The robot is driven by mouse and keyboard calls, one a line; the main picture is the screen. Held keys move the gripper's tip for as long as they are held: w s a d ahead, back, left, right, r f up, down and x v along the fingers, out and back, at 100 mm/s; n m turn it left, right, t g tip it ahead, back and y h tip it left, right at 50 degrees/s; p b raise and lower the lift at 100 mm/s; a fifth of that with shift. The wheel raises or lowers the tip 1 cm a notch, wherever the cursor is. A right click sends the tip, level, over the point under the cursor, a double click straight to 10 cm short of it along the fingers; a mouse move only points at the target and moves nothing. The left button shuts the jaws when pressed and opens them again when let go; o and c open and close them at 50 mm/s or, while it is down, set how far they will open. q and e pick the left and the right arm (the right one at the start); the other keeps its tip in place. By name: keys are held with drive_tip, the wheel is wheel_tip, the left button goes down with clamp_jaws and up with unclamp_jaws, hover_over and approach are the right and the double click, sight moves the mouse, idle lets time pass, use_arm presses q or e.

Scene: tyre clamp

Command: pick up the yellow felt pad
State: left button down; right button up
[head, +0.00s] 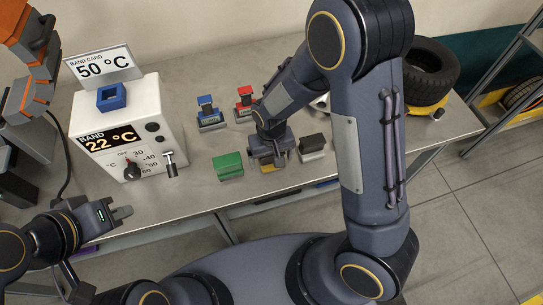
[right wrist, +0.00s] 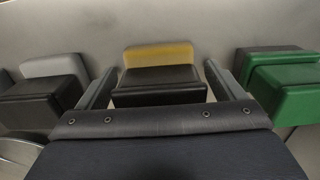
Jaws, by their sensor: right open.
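The yellow felt pad (head: 267,169) sits on the grey table, mostly hidden under my right gripper in the head view. In the right wrist view the yellow felt (right wrist: 160,54) shows as a band along a dark block (right wrist: 160,88). My right gripper (head: 267,158) is open over it. Its two fingers (right wrist: 160,86) stand on either side of the dark block, and I cannot tell whether they touch it. My left gripper (head: 122,212) is off the table's front left, away from the pad; its jaw opening is unclear.
A green pad (head: 228,166) stands close to the left and a dark-and-grey pad (head: 312,147) close to the right. Blue (head: 210,113) and red (head: 244,103) pieces stand behind. A white heater box (head: 128,130) is at left, a tyre (head: 430,68) at back right.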

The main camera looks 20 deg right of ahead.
drive_tip(key=shift+c, duration=0.3)
drive_tip(key=c, duration=1)
drive_tip(key=shift+c, duration=0.2)
drive_tip(key=shift+r, duration=0.15)
drive_tip(key=shift+r, duration=0.25)
wheel_tip(320, 180, up, 2)
drive_tip(key=shift+w+r, duration=0.1)
drive_tip(key=shift+r, duration=0.15)
drive_tip(key=s+a+r, duration=0.3)
drive_tip(key=s+r, duration=0.2)
drive_tip(key=s, duration=0.1)
drive_tip(key=s+a+r, duration=0.3)
drive_tip(key=s+r, duration=0.1)
drive_tip(key=s, duration=0.2)
drive_tip(key=shift+s+a+r+b, duration=0.25)
drive_tip(key=shift+s+r+b, duration=0.05)
drive_tip(key=shift+r+b, duration=0.15)
